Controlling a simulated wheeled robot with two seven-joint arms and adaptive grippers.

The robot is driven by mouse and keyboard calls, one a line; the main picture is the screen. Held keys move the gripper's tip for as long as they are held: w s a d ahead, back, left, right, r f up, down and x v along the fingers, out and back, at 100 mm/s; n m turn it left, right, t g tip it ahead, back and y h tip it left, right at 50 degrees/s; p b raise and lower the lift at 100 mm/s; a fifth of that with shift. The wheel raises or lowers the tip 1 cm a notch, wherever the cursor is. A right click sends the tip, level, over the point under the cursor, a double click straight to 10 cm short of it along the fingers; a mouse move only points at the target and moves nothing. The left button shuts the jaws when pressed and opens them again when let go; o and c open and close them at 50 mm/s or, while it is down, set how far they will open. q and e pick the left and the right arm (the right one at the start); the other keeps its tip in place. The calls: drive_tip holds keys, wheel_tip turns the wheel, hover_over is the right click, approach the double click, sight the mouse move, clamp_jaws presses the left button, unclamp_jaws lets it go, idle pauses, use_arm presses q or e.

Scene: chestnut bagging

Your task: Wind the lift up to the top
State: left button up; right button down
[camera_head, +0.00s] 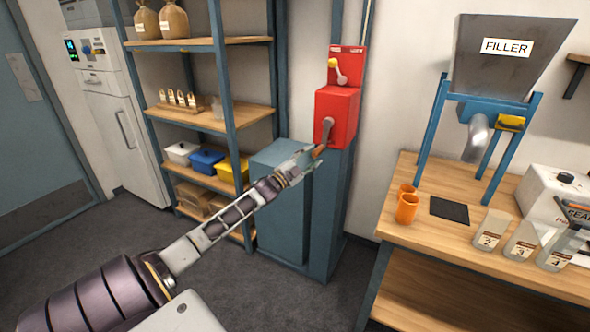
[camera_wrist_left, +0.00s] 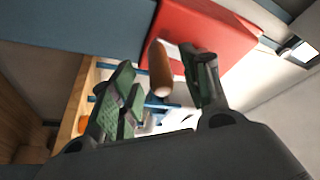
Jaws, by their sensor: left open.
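The lift's red crank box (camera_head: 338,117) is mounted on a blue-grey column in the head view. A grey crank arm (camera_head: 327,130) hangs down from its front, with a brown grip (camera_head: 318,152) at its lower end. My left gripper (camera_head: 308,157) reaches up to this grip from the lower left. In the left wrist view the brown grip (camera_wrist_left: 160,70) stands between my two green-padded fingers, which are apart. I cannot tell whether either finger touches it. My right gripper is not in view.
A lever with a yellow knob (camera_head: 333,63) sits on a red plate above the crank box. Shelves (camera_head: 210,113) stand to the left. A wooden workbench (camera_head: 450,243) with orange cups (camera_head: 406,208) and the filler hopper (camera_head: 510,65) stands to the right.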

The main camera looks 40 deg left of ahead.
use_arm(q)
drive_tip(key=v, duration=0.7)
drive_tip(key=shift+s, duration=0.2)
idle(0.4)
drive_tip(key=shift+a, duration=0.1)
idle(0.4)
drive_tip(key=shift+f, duration=0.1)
